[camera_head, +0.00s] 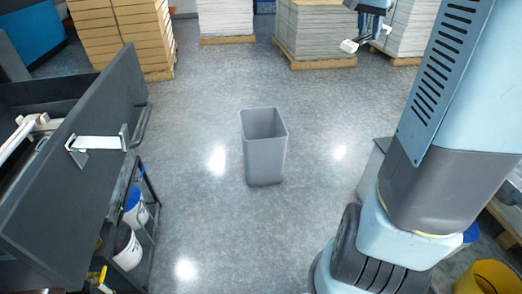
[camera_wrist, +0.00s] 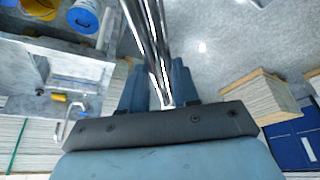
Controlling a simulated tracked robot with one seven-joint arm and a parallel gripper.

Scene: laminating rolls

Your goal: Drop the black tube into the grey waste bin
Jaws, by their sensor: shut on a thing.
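The grey waste bin (camera_head: 264,150) stands upright on the open floor in the middle of the head view, its open top facing up. In the wrist view, my gripper (camera_wrist: 157,84) is shut on a long, dark, shiny tube (camera_wrist: 146,35). The tube runs from between the blue fingers to the top edge of that view, where its far end is cut off. I cannot make out the bin in the wrist view. In the head view, I cannot clearly make out the tube.
A dark cart (camera_head: 90,150) stands at the left, with pails (camera_head: 128,248) on its lower shelf. Boxes and paper stacks on pallets (camera_head: 318,28) line the back. A yellow tub (camera_head: 490,278) is at lower right. The floor around the bin is clear.

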